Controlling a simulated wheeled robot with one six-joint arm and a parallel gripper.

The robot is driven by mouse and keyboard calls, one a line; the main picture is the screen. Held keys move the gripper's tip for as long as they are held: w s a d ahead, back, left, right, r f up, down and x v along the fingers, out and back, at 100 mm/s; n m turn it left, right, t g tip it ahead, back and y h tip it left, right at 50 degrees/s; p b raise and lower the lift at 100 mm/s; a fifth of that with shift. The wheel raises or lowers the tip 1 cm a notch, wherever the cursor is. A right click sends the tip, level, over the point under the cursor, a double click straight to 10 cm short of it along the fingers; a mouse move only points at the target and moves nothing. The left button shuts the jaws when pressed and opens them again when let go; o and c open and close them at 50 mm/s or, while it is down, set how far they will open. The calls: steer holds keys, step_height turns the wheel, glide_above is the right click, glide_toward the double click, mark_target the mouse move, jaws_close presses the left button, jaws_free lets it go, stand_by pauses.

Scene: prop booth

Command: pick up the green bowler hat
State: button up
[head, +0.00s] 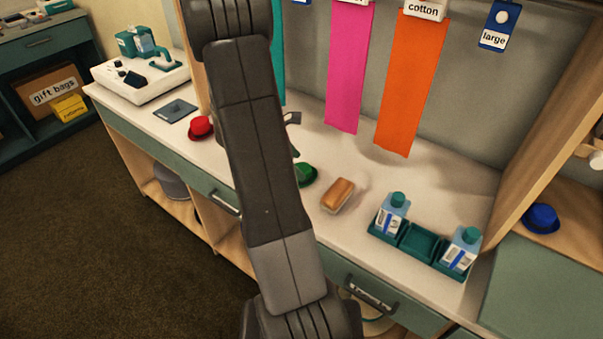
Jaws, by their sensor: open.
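The green bowler hat (306,175) sits on the pale counter (300,130), just right of my arm. My arm hides its left part. My gripper (294,134) is mostly hidden behind my arm; only small dark parts show past the arm's right edge, above and behind the hat. It is open, and I see nothing held. Its exact gap to the hat cannot be told.
A brown brush or loaf-shaped block (338,195) lies close to the hat's right. A teal tray (418,242) holds two bottles. A blue hat (541,217) is far right. Pink (350,70) and orange (410,85) cloths hang behind.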

steer(key=shift+x, duration=0.85)
steer(key=shift+c, duration=0.4)
steer(key=c, duration=0.9)
